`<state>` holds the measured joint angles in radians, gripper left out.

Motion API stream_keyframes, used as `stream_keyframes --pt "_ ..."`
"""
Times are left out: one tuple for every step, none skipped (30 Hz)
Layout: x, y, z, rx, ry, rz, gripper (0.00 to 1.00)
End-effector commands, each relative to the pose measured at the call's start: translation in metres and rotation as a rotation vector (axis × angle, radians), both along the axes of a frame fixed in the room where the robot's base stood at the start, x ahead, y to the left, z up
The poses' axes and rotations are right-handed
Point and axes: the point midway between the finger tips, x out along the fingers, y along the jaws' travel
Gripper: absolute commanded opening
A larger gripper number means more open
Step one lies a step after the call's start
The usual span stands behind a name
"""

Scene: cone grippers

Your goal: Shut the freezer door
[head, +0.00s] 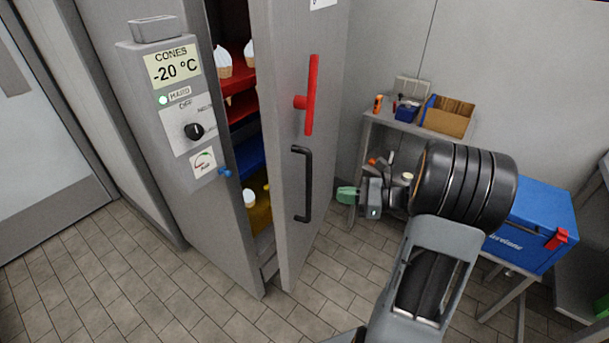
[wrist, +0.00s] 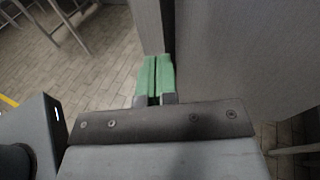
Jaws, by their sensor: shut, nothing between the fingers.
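The grey freezer door (head: 288,100) stands ajar, with a gap on its left showing the inside of the freezer (head: 140,90). A red lever (head: 312,95) and a black handle (head: 303,185) are on its outer face. My gripper (head: 347,194) has green fingertips and is to the right of the door and handle, seemingly apart from the handle. In the wrist view my gripper (wrist: 154,75) has its green fingers pressed together with nothing between them. A large grey panel (wrist: 245,55) is close at their right; I cannot tell whether they touch it.
White-topped cones (head: 224,62) stand on coloured shelves inside. A control panel (head: 180,125) is left of the gap. A small table (head: 395,125) with boxes and a blue cooler box (head: 530,225) stand to the right. The tiled floor before the door is clear.

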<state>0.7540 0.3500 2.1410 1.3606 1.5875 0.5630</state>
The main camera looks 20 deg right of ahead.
Motion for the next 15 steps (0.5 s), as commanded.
stream_keyframes --pt "0.003 -0.012 0.0 0.05 0.002 -0.046 0.0" --pt "0.005 -0.017 0.001 0.076 0.0 -0.066 0.0" --pt "0.007 -0.022 0.002 0.102 -0.002 -0.087 0.0" --pt "0.009 -0.024 0.002 0.116 -0.002 -0.098 0.0" --pt "0.011 -0.025 0.002 0.126 -0.003 -0.106 0.0" --pt "0.014 -0.023 0.003 0.136 -0.004 -0.113 0.0" --pt "0.017 -0.021 0.003 0.139 -0.005 -0.115 0.0" --pt "0.02 -0.018 0.003 0.141 -0.005 -0.114 0.0" --pt "0.024 -0.012 0.003 0.142 -0.006 -0.115 0.0" --pt "0.027 -0.008 0.003 0.141 -0.005 -0.113 0.0" --pt "0.031 -0.003 0.003 0.14 -0.004 -0.112 0.0" --pt "0.036 0.003 0.003 0.141 -0.006 -0.111 0.0" --pt "0.039 0.008 0.003 0.14 -0.005 -0.111 0.0" --pt "0.043 0.013 0.003 0.139 -0.004 -0.111 0.0" --pt "0.048 0.019 0.003 0.138 -0.005 -0.11 0.0"
